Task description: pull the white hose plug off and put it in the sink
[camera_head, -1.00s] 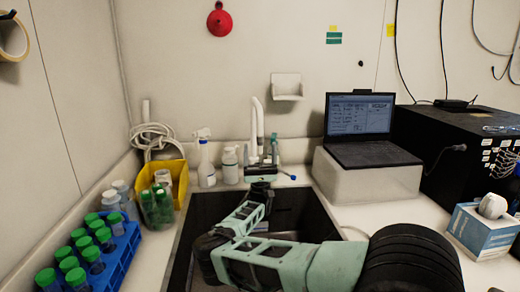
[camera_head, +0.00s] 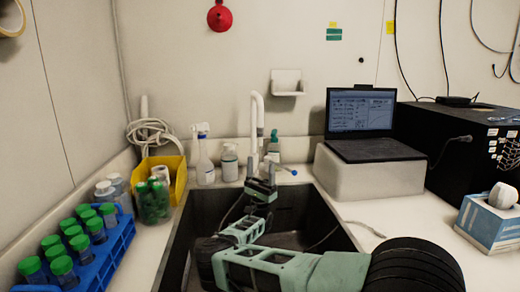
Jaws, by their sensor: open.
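The black sink (camera_head: 186,234) is set into the white counter in the middle of the view. A white upright tap pipe (camera_head: 253,122) with a bent top stands behind it. The white hose plug cannot be made out for certain; the tap's lower end is partly behind my gripper. My gripper (camera_head: 265,165), dark and small in the picture, is at the back of the sink, in front of the tap. It is open, and I see nothing held in it. Whether it touches the tap cannot be told.
A spray bottle (camera_head: 204,165) and pump bottle (camera_head: 229,164) stand left of the tap. A yellow bin (camera_head: 178,180) and blue tube rack (camera_head: 111,254) line the left side. A laptop (camera_head: 362,118) sits on a white block (camera_head: 365,182) at right. A coiled white hose (camera_head: 150,133) hangs back left.

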